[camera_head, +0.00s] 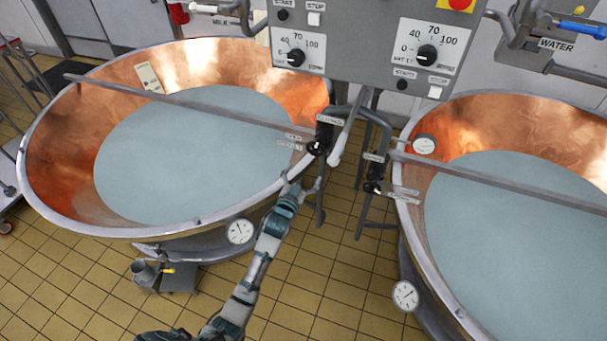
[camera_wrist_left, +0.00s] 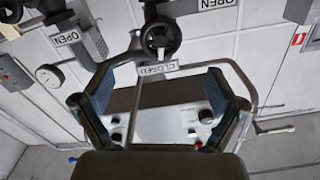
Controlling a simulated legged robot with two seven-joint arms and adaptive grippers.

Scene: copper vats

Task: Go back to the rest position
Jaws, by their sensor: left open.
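My left gripper (camera_head: 301,187) is at the right rim of the left copper vat (camera_head: 45,185), with my arm reaching up to it from the bottom of the head view. It is just below a black valve knob (camera_head: 316,148) on a pipe between the vats. In the left wrist view, the left gripper (camera_wrist_left: 160,92) has its two fingers spread wide with nothing held between them. Beyond the fingers a dark round valve wheel (camera_wrist_left: 160,38) and a label reading CLOSED (camera_wrist_left: 157,69) show. My right gripper is not in view.
A second copper vat (camera_head: 468,135) stands at the right. A control panel (camera_head: 365,50) hangs above the gap between the vats. Pipes and another black valve (camera_head: 372,187) stand in that gap. The tiled floor (camera_head: 335,290) is clear to the right of my arm.

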